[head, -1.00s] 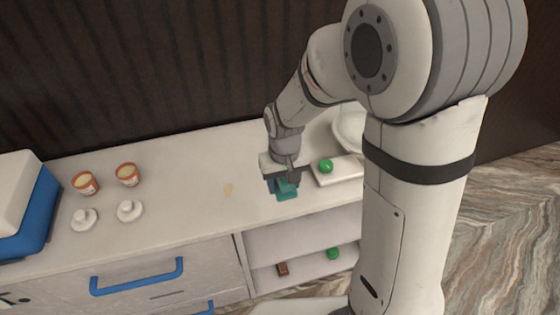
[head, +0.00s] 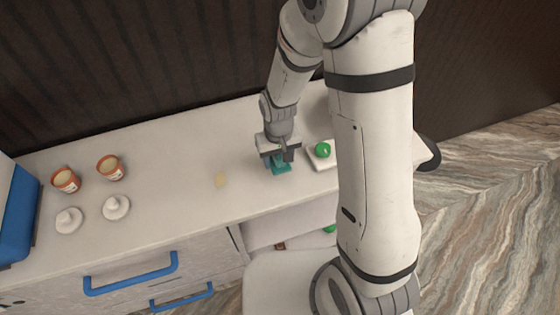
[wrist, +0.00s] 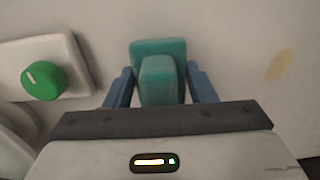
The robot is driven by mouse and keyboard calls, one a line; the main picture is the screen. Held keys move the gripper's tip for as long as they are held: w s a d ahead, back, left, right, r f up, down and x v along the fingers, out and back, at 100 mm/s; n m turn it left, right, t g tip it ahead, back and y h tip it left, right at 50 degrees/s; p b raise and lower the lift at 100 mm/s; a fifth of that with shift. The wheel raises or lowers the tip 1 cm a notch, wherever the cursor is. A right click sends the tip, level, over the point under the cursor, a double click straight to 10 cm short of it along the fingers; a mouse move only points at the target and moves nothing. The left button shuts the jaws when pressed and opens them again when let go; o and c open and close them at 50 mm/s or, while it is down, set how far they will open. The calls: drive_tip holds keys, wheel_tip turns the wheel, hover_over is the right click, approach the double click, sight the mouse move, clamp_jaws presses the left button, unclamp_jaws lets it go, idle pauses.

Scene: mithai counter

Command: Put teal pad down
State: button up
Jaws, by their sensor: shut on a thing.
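The teal pad (head: 282,170) is a flat teal piece with a raised block-shaped grip on top. It is at the counter, below my gripper (head: 279,160). In the wrist view the teal pad (wrist: 158,50) shows its flat base and its block between the two blue fingers of my gripper (wrist: 160,88). My gripper is shut on the block. Whether the base touches the counter top I cannot tell.
A white plate with a green knob (head: 322,150) is just right of the pad. A yellowish stain (head: 221,181) marks the counter (head: 190,160) to the left. Two orange cups (head: 66,180) and two white lids (head: 117,207) stand farther left. A blue box (head: 18,215) is at the left edge.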

drive_tip(key=shift+f, duration=1.25)
drive_tip(key=shift+f, duration=0.2)
drive_tip(key=o, duration=1.1)
drive_tip(key=shift+r, duration=0.1)
